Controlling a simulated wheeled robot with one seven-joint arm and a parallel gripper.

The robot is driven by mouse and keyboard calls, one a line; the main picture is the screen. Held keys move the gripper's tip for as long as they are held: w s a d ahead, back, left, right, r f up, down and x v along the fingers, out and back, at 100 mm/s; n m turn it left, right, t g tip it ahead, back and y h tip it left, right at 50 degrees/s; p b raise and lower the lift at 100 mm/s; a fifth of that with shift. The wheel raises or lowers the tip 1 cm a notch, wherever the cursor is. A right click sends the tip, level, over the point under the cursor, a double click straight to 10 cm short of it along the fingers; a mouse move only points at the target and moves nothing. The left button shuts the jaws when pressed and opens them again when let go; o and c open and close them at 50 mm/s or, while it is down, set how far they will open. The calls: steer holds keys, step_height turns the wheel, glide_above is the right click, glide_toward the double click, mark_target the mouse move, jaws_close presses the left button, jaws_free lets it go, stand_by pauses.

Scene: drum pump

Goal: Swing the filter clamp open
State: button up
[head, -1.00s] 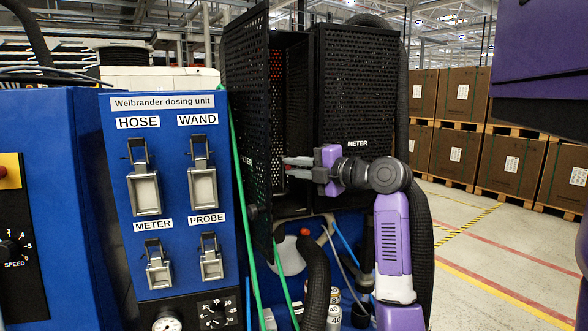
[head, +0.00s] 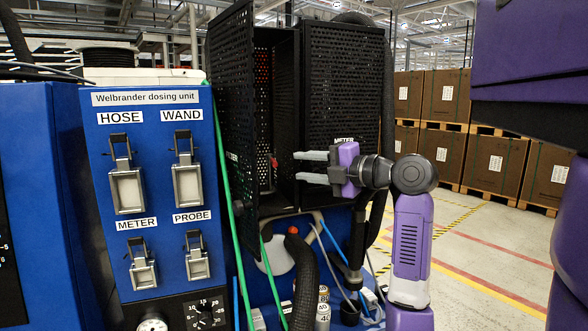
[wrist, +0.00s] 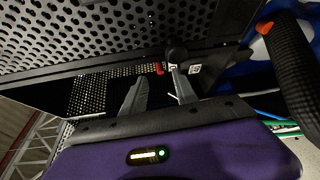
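A tall black perforated cabinet has its left door (head: 228,110) swung open; its label is mostly hidden, ending in "ER". A small red-tipped part (head: 273,161) shows inside the open compartment. It may belong to the filter clamp, but I cannot tell clearly. In the wrist view a red piece (wrist: 159,68) and a round black knob (wrist: 177,53) show just beyond the fingers. My gripper (head: 301,167) is open and empty, in front of the cabinet, its fingers pointing left toward the red part and apart from it. Both fingers also show in the wrist view (wrist: 158,90).
The perforated panel labelled METER (head: 343,90) stands right behind my gripper. Green hoses (head: 228,190) run down by the open door. A thick black hose (head: 305,275) rises below. The blue dosing unit (head: 155,270) with several latches stands at left. Floor at right is clear.

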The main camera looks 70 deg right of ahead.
steer(key=shift+s, duration=0.25)
steer(key=shift+c, duration=0.2)
